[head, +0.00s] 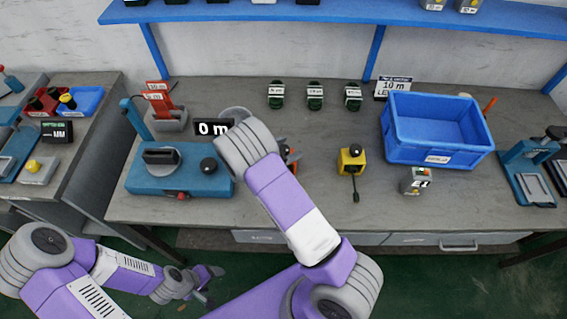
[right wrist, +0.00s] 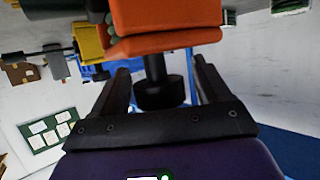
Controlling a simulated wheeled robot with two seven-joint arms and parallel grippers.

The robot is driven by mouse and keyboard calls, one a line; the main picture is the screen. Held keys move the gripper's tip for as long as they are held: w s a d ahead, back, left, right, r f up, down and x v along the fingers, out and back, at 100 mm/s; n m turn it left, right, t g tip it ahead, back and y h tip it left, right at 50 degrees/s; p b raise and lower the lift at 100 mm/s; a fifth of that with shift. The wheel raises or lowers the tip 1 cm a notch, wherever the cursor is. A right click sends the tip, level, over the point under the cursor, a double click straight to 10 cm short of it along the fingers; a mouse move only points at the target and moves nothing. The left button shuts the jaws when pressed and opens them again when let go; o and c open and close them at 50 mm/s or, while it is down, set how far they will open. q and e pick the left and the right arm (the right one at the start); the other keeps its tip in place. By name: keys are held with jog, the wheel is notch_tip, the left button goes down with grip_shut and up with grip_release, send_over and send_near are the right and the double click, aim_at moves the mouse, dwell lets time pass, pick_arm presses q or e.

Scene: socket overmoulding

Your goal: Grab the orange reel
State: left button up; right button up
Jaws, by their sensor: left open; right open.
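The orange reel (right wrist: 165,30) fills the top of the right wrist view, with its black knob (right wrist: 160,95) pointing toward my right gripper. My right gripper (right wrist: 163,82) is open, and its two dark fingers stand on either side of the knob with gaps showing. In the head view only a small orange-red part of the reel (head: 292,168) shows; my right wrist hides the rest and most of that gripper. My left gripper (head: 206,285) is open and empty, low in front of the table, away from the reel.
A yellow reel (head: 351,160) with a black knob stands right of my right wrist. A blue crate (head: 436,158) and a small grey box (head: 416,181) are further right. A blue machine (head: 150,180) stands left. Several dark green items line the back.

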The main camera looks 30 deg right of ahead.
jog(key=shift+d, duration=0.1)
jog(key=shift+w, duration=0.1)
grip_shut()
dwell(0.3)
